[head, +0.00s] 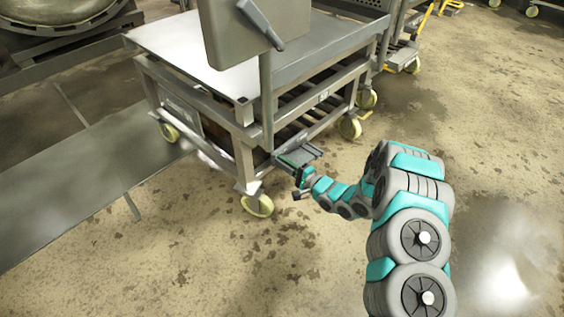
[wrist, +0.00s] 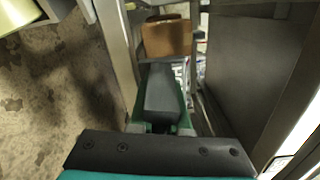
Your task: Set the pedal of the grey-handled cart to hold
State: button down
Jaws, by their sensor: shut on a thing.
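The grey-handled cart (head: 187,95) stands left of centre in the head view, with its grey handle (head: 262,20) at the top. Its grey pedal (head: 304,153) sticks out low at the near end, between the frame legs. The fingertips are small in the head view and mostly hidden in the wrist view. I cannot tell the pedal's exact setting.
A second cart with a yellow part (head: 404,55) stands behind at the right. Cream caster wheels (head: 258,205) are close to the pedal. A brown block (wrist: 167,38) shows beyond the pedal in the wrist view. The stained floor in front is clear.

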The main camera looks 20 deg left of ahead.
jog(key=shift+f, duration=0.15)
dwell(0.7)
jog(key=shift+f+n+p, duration=1)
jog(key=shift+f+n, duration=0.45)
jog(key=shift+n, duration=0.35)
jog(key=c, duration=0.9)
grip_release()
jog(key=shift+p+v, duration=0.35)
jog(key=shift+v, duration=3.6)
jog(key=shift+w, duration=0.1)
